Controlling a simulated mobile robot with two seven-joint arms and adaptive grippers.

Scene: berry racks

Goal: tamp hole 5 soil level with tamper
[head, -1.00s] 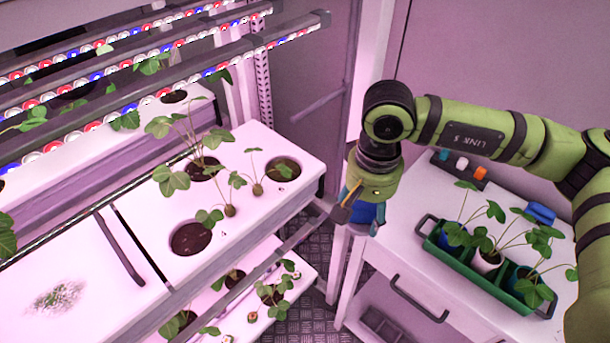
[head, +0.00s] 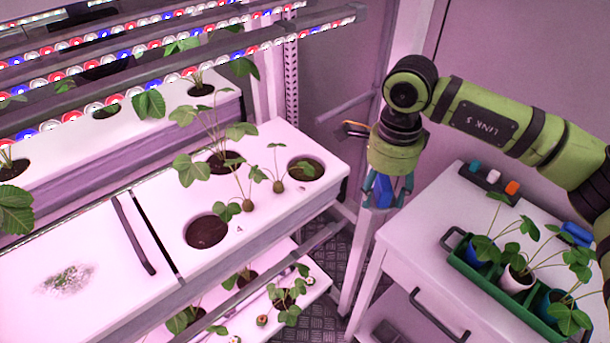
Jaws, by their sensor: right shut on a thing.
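My right gripper (head: 385,192) hangs fingers down to the right of the rack, over the gap before the cart. Its fingers are closed around a blue thing (head: 382,194), which I take for the tamper; its lower end is hard to make out. The white planting panel (head: 280,225) has a dark hole with soil (head: 208,232) at its front and another soil-filled hole (head: 306,168) near its right end. A third hole (head: 225,161) has a leafy plant. Hole numbers are unreadable, so I cannot tell which is hole 5. My left gripper is not in view.
Light bars (head: 190,75) run above the rack. A lower shelf (head: 315,285) holds more plants. The white cart (head: 420,240) at right bears a green carrier (head: 470,268) with potted seedlings, and a dark holder (head: 486,180). A small orange-and-black thing (head: 355,129) shows beside my right wrist.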

